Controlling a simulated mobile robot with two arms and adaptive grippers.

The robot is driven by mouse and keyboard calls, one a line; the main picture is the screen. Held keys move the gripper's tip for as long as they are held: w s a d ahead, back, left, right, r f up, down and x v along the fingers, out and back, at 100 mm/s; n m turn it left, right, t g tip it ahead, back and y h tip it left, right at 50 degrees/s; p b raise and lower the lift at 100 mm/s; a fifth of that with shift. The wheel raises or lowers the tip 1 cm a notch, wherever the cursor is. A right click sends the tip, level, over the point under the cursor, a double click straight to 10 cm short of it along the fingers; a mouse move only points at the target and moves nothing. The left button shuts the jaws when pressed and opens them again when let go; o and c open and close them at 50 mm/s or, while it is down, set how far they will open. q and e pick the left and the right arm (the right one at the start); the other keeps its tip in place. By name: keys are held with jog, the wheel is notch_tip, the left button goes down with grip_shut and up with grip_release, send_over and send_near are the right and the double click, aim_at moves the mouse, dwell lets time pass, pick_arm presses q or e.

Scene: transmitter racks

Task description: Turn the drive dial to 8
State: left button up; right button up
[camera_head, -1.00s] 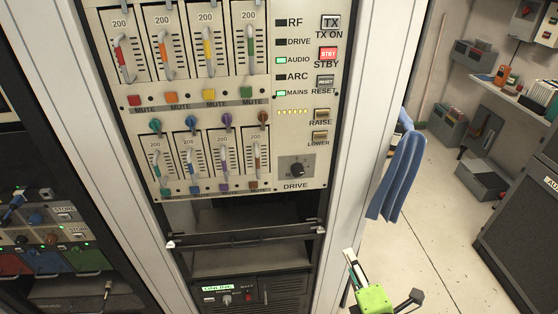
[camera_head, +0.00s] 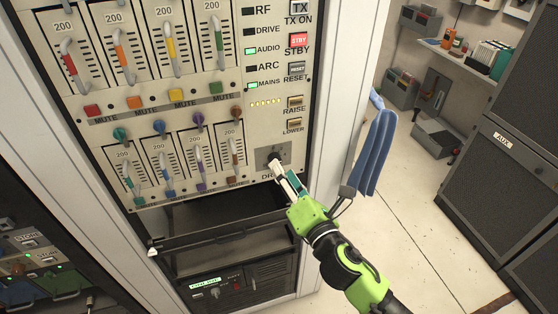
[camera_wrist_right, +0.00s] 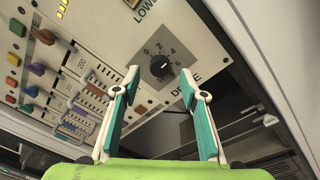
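The drive dial (camera_head: 274,159) is a small black knob on a grey square plate at the lower right of the cream panel. In the right wrist view the dial (camera_wrist_right: 159,66) shows with printed numbers around it; I cannot read its setting surely. My right gripper (camera_head: 281,172), green and black with white and teal fingers, reaches up to the dial from the lower right and partly covers the DRIVE label. In the wrist view its fingers (camera_wrist_right: 160,74) are open, one on each side of the dial; I cannot tell whether they touch it. My left gripper is out of view.
RAISE and LOWER buttons (camera_head: 294,125) sit just above the dial. Coloured fader levers (camera_head: 186,165) fill the panel to the left. A shelf with a dark bar (camera_head: 215,237) lies below. A blue cloth (camera_head: 374,150) hangs right of the rack, and an AUX cabinet (camera_head: 500,165) stands farther right.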

jog(key=x, duration=0.3)
jog(key=shift+w+a, duration=0.1)
jog(key=shift+w, duration=0.25)
jog(key=shift+c, duration=0.3)
jog(key=c, duration=1)
jog(key=shift+c, duration=0.2)
